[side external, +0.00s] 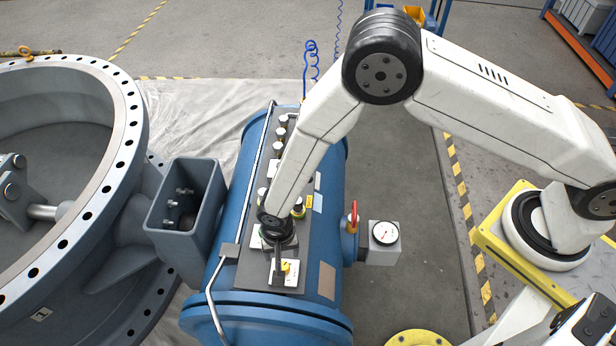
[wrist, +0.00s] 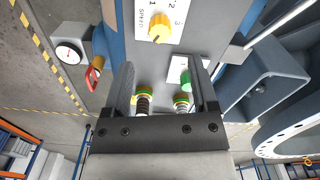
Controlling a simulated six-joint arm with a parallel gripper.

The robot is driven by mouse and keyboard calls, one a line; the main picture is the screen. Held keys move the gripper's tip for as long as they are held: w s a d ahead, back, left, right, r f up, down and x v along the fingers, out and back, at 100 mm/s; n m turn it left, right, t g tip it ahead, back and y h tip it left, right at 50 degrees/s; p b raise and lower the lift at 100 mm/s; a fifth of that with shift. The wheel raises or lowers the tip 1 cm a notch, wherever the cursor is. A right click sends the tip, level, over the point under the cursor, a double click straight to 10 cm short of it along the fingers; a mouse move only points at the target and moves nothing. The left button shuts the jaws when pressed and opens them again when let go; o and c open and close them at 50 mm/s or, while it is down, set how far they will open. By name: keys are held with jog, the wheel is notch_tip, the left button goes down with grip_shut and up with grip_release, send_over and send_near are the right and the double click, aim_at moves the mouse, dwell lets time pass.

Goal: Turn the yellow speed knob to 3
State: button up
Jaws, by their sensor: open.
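The yellow speed knob (wrist: 159,27) sits on a white plate at the top of the wrist view. The plate carries the word SPEED and digits, with a 2 and a 3 to the right of the knob. I cannot read its pointer surely. In the side view the knob (side external: 287,267) is small, near the front end of the grey panel. My gripper (wrist: 163,78) is open and empty, its two dark fingers pointing toward the panel. The knob lies beyond the fingertips in the wrist view, apart from them. In the side view my gripper (side external: 279,262) is close beside the knob.
A green button (wrist: 188,78) shows near the right finger, with gland-like fittings (wrist: 182,102) between the fingers. A gauge (side external: 384,233) and red handle (side external: 353,216) stand right of the blue tank (side external: 328,180). A grey bracket (side external: 190,212) and large valve ring (side external: 128,130) stand left.

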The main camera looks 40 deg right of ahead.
aim_at(283, 266)
jog(key=shift+f, duration=3.8)
grip_shut()
